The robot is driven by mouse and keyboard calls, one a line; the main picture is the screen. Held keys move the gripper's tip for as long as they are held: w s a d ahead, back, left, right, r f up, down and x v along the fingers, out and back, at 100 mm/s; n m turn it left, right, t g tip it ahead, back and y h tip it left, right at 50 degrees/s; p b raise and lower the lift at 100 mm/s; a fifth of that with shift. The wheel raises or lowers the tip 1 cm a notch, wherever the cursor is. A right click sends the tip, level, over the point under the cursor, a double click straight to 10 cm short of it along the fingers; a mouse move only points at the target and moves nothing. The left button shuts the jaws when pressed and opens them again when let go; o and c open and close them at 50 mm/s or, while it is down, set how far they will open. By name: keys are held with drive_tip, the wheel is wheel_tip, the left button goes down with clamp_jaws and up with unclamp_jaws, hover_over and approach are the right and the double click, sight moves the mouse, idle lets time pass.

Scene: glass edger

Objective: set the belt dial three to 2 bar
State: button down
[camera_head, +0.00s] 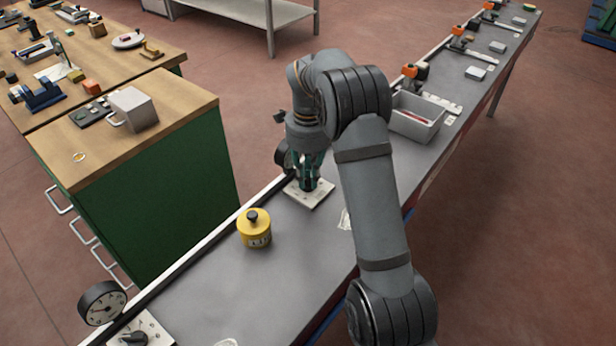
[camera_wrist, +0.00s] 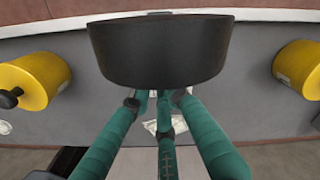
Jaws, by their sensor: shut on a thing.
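My gripper (camera_head: 308,186) has green fingers and points straight down at a white dial plate (camera_head: 318,200) on the grey bench. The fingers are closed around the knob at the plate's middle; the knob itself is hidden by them. A round black gauge (camera_head: 281,155) stands behind the plate, mostly covered by my gripper, and its reading cannot be seen. In the wrist view, a dark round housing (camera_wrist: 160,50), apparently the gauge, fills the top middle, seen from above. Bits of the white plate (camera_wrist: 152,126) show between the green fingers. The dial's pointer and numbers are not readable.
A yellow pot (camera_head: 254,232) with a black knob stands left of the plate; the wrist view shows another yellow pot (camera_wrist: 298,70). Another dial (camera_head: 140,333) and gauge (camera_head: 102,302) are at the near end. A grey bin (camera_head: 417,118) stands beyond my arm.

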sight(308, 180)
drive_tip(key=c, duration=1.8)
unclamp_jaws()
drive_tip(key=shift+o, duration=0.7)
wheel_tip(308, 180, up, 12)
drive_tip(key=shift+f, duration=0.1)
wheel_tip(308, 180, down, 12)
drive_tip(key=shift+r, duration=0.1)
